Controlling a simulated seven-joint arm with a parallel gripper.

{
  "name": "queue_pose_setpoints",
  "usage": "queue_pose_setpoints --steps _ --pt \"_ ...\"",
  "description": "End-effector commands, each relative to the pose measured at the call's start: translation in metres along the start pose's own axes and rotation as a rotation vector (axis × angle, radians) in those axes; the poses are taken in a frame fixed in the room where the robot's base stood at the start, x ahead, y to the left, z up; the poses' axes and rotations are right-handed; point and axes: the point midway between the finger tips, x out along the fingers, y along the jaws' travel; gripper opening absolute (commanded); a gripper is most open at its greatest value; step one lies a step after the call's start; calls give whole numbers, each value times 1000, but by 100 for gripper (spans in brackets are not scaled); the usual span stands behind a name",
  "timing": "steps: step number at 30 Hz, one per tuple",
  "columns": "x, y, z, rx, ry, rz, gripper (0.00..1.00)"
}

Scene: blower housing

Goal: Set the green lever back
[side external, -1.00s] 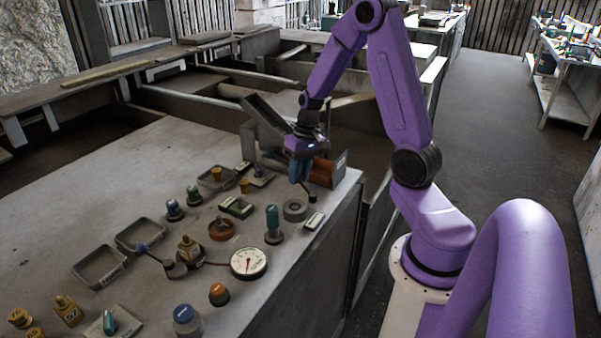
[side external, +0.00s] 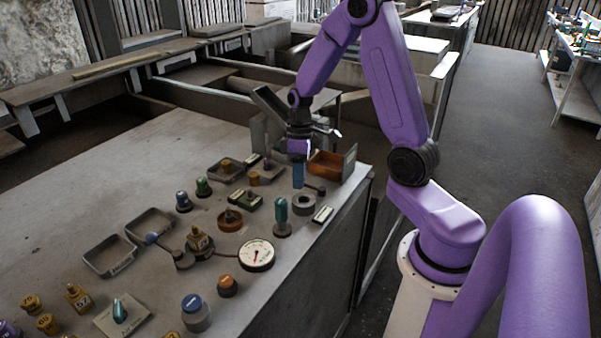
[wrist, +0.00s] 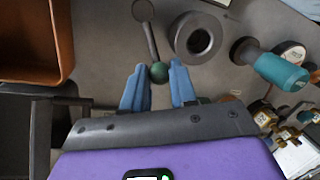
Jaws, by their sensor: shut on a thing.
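The green lever shows in the wrist view as a dark rod with a green ball knob (wrist: 159,72) at its near end and a round dark pivot at its far end. My gripper (wrist: 159,80) has its two blue fingers on either side of the knob, shut on it. In the side external view my gripper (side external: 298,182) points down at the bench's far right corner, and its fingers hide the knob. The lever's dark rod and pivot (side external: 316,188) stick out to the right of the fingers.
A grey ring (side external: 303,205) and a teal-handled knob (side external: 281,214) stand close in front of the gripper. An orange-brown open box (side external: 328,165) is just behind. A dial gauge (side external: 257,254) and several knobs and trays lie further left on the bench (side external: 150,185).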

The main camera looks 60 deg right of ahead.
Motion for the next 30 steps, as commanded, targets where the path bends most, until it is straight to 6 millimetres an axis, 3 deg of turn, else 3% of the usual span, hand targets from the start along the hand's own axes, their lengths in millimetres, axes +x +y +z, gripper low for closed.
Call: queue_pose_setpoints --steps 10,26,27,29,30 --pt "1 -8 0 -131 -25 0 0" --pt "1 -10 0 -154 -30 0 0" --pt "1 -10 0 -154 -30 0 37" --pt "1 -10 0 -154 -30 0 52" --pt "1 -10 0 -153 -30 0 52"
